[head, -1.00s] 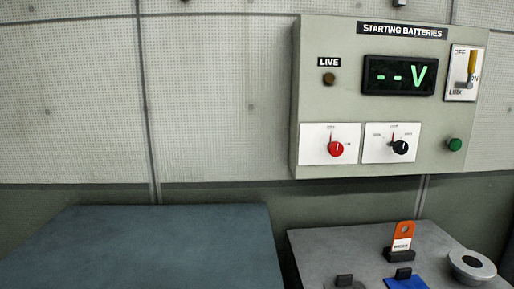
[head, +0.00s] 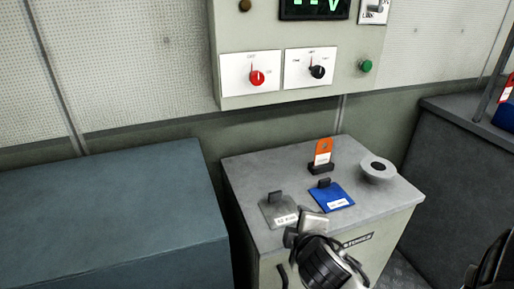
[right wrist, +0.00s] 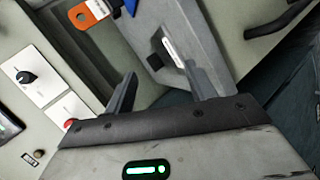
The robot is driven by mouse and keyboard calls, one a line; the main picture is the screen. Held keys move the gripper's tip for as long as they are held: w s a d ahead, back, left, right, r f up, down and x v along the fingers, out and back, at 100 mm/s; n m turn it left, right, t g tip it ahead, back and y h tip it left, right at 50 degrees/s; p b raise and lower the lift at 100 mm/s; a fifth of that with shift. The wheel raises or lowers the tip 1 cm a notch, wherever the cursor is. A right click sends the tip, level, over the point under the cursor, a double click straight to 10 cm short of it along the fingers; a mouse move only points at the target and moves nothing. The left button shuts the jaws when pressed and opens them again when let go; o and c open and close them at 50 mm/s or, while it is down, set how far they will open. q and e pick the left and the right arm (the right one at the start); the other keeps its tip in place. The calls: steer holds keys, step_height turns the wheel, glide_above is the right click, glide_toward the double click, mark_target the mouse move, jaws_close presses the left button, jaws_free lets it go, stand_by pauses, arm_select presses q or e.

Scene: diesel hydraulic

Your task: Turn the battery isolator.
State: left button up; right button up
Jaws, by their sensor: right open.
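The battery panel (head: 290,97) is on the wall. It carries a red knob (head: 257,77) on a white plate and a black knob (head: 317,72) on a second plate to its right. The plate lettering is too small to read surely, so I cannot confirm which is the isolator. In the right wrist view the red knob (right wrist: 70,124) is partly hidden behind my gripper, and the black knob (right wrist: 26,77) shows at left. My right gripper (head: 303,226) is open and empty, over the front of the grey cabinet, below and apart from the panel. My left gripper is out of view.
The grey cabinet (head: 245,170) carries an orange tag (head: 323,150) in a holder, a blue card (head: 328,198), a grey card (head: 275,212) and a round fitting (head: 378,170). A blue-grey box (head: 100,215) stands left, a dark unit (head: 455,150) right.

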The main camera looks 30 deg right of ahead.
steer(key=w+d+r+n+t+h, duration=0.1)
steer(key=w+d+r+n+t, duration=0.2)
steer(key=w+r+n, duration=0.15)
steer(key=w+d+r+n+t+h, duration=0.2)
steer(key=w+r+n+t, duration=0.1)
steer(key=r+n, duration=0.25)
steer(key=n+t+y, duration=0.5)
steer(key=n+t, duration=0.1)
steer(key=n, duration=1.1)
glide_toward(259, 82)
steer(key=shift+y, duration=0.3)
steer(key=p+x, duration=0.1)
steer(key=x, duration=0.9)
steer(key=shift+w+d+r, duration=0.15)
steer(key=shift+w, duration=0.05)
steer(key=shift+w+r, duration=0.15)
steer(key=shift+w, duration=0.15)
steer(key=c, duration=1)
